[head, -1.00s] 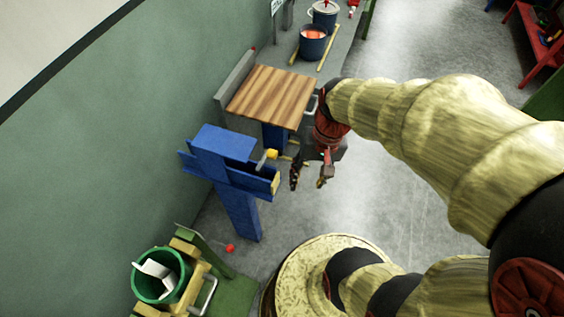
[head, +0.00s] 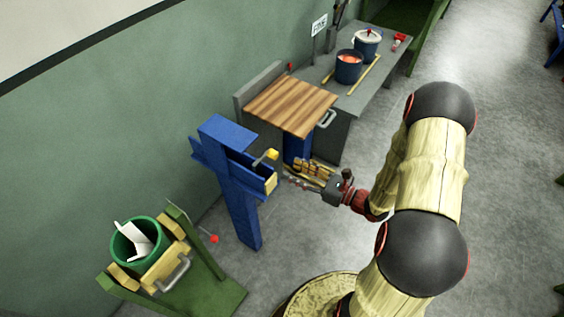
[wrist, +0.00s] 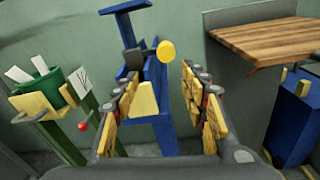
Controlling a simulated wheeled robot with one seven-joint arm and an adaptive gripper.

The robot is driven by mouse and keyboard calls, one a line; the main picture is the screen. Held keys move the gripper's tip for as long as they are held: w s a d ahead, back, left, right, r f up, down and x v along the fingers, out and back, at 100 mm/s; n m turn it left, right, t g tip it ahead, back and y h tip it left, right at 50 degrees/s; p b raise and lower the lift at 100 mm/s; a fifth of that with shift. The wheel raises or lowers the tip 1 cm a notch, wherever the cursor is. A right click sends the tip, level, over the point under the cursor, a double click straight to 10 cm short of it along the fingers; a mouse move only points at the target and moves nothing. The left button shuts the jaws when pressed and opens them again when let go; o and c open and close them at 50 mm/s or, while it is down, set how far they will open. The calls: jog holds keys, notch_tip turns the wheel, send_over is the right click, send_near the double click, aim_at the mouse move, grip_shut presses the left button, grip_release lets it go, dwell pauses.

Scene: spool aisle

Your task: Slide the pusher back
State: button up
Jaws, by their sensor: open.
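A blue stand (head: 241,205) rises from the floor near the green wall, with a trough along its top. The pusher's yellow knob (head: 272,154) sticks out over the side of the trough; the knob also shows in the wrist view (wrist: 166,51), beside a dark block (wrist: 132,61). A pale yellow block (head: 270,183) sits at the trough's near end. My gripper (head: 304,176) is open and empty, level, just right of the trough, and points left at it. In the wrist view the knob and the pale block appear between the fingers, apart from them.
A wooden-topped table (head: 291,105) with a metal handle stands close behind my gripper. A grey bench (head: 340,103) with pots lies beyond. A green cart (head: 205,292) holds a green bucket (head: 116,246) at lower left.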

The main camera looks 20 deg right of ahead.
aim_at(277, 156)
jog(key=shift+m+t, duration=0.3)
jog(key=shift+t, duration=0.1)
jog(key=shift+w+d+r+b+x, duration=0.1)
jog(key=shift+d+r+b+x, duration=0.2)
jog(key=shift+x, duration=1.05)
jog(key=shift+w+r+b+x, duration=0.1)
jog(key=shift+b+x, duration=0.25)
jog(key=shift+x, duration=1)
jog(key=shift+w+d+r+b+x, duration=0.15)
jog(key=shift+b+x, duration=0.2)
jog(key=shift+x, duration=0.95)
jog(key=shift+c, duration=0.2)
grip_shut()
